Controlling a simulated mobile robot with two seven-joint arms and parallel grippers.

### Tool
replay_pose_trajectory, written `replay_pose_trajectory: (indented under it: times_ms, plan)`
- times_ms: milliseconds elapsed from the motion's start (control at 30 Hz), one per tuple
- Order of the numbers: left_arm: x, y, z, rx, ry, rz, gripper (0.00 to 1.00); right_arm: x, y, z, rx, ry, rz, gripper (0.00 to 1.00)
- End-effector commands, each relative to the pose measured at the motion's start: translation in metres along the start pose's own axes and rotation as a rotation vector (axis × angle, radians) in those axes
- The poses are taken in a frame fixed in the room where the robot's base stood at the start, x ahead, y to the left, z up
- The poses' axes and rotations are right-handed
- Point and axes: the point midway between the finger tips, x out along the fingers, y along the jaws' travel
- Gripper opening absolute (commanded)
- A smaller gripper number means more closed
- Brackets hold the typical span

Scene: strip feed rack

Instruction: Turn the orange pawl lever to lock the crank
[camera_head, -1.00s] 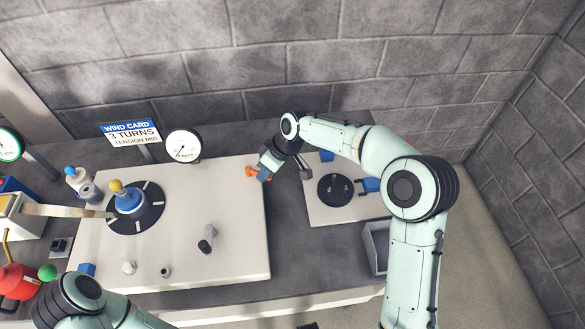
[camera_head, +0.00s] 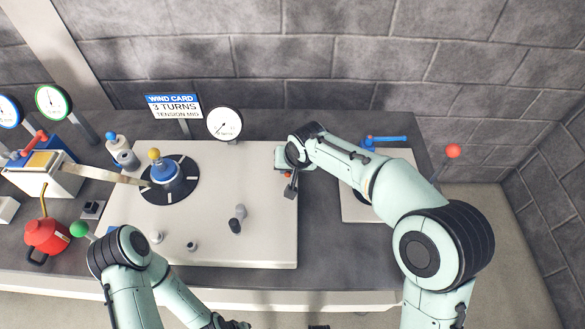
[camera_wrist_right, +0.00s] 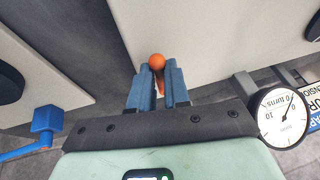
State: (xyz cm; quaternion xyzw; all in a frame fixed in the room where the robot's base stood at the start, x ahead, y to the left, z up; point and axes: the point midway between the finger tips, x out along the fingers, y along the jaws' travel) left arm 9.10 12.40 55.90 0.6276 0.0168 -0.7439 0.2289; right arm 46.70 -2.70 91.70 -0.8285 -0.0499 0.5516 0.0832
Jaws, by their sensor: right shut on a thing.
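The orange pawl lever shows in the right wrist view as a round orange knob (camera_wrist_right: 157,60) with a short orange stem between my blue fingers. My right gripper (camera_wrist_right: 157,82) is shut on it. In the head view only a bit of the orange lever (camera_head: 288,175) shows beside my right gripper (camera_head: 290,188), at the right edge of the pale panel (camera_head: 265,225). The crank (camera_head: 162,172), blue with a yellow knob, stands on a black marked dial at the panel's left. My left gripper (camera_head: 232,324) is at the bottom edge, partly cut off; its jaws are unclear.
A gauge (camera_head: 224,124) and a wind card sign (camera_head: 174,106) stand behind the panel. A grey-black peg (camera_head: 237,218) stands on the panel. A second plate (camera_head: 355,205) with a blue lever (camera_head: 385,138) lies right. A red can (camera_head: 46,236) stands left.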

Motion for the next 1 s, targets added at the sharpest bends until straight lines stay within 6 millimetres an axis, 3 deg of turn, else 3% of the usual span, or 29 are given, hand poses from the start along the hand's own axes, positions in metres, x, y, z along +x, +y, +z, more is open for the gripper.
replay_pose_trajectory:
  times_ms: [300,800,833,867,900,1000]
  plan:
    - [0.0064,-0.0023,0.0004,-0.001,-0.002,-0.001,0.43,0.0010,-0.0070,0.0012,0.093,0.018,0.036,0.00]
    - [0.0067,-0.0025,0.0005,-0.001,-0.002,-0.001,0.43,0.0012,-0.0070,0.0013,0.108,0.019,0.043,0.00]
    - [0.0067,-0.0025,0.0005,-0.001,-0.002,-0.001,0.43,0.0013,-0.0070,0.0013,0.108,0.019,0.043,0.26]
    - [0.0067,-0.0025,0.0005,-0.001,-0.002,-0.001,0.43,0.0013,-0.0070,0.0013,0.108,0.019,0.043,0.36]
    - [0.0067,-0.0025,0.0005,-0.001,-0.002,-0.001,0.43,0.0013,-0.0070,0.0013,0.108,0.019,0.043,0.42]
    - [0.0068,-0.0025,0.0005,-0.001,-0.002,-0.001,0.43,0.0013,-0.0069,0.0012,0.107,0.019,0.043,0.42]
